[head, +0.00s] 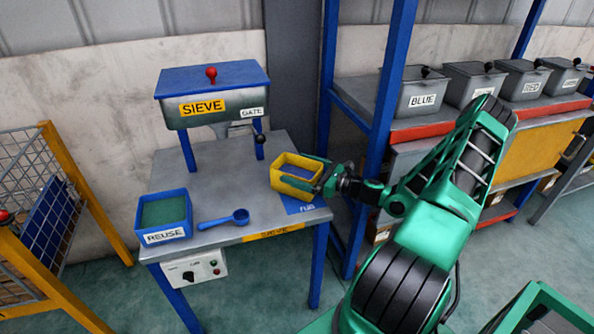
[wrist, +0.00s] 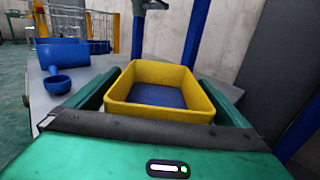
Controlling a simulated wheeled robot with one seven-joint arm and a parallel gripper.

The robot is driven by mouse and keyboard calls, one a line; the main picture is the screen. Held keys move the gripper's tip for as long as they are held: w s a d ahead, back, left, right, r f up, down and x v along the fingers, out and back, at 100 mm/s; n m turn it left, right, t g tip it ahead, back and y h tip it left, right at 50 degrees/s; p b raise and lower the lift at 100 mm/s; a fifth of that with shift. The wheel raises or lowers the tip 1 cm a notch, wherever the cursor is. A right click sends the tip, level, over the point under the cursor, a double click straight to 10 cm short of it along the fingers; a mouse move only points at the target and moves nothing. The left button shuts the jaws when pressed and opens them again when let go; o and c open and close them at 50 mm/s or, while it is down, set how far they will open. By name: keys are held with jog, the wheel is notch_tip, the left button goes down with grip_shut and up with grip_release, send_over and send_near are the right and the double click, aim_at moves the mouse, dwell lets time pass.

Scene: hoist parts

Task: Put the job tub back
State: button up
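The yellow job tub (head: 283,187) is upright at the right side of the grey table, over or on a blue marked patch (head: 308,206); whether it touches the table I cannot tell. My gripper (head: 318,175) reaches it from the right, with green fingers along two opposite sides. In the wrist view the tub (wrist: 160,113) sits between the fingers with no clear gap, so my gripper (wrist: 165,95) looks shut on it. Its inside floor looks blue in the wrist view.
The sieve box (head: 212,95), with a red knob and gate, stands at the table's (head: 220,170) back. A blue REUSE bin (head: 163,214) and blue scoop (head: 224,220) are front left. A blue post (head: 385,130) and shelf of grey bins (head: 423,92) stand right.

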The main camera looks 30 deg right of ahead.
aim_at(318, 175)
jog(key=v, duration=1.2)
jog(key=shift+r, duration=0.15)
dwell(0.3)
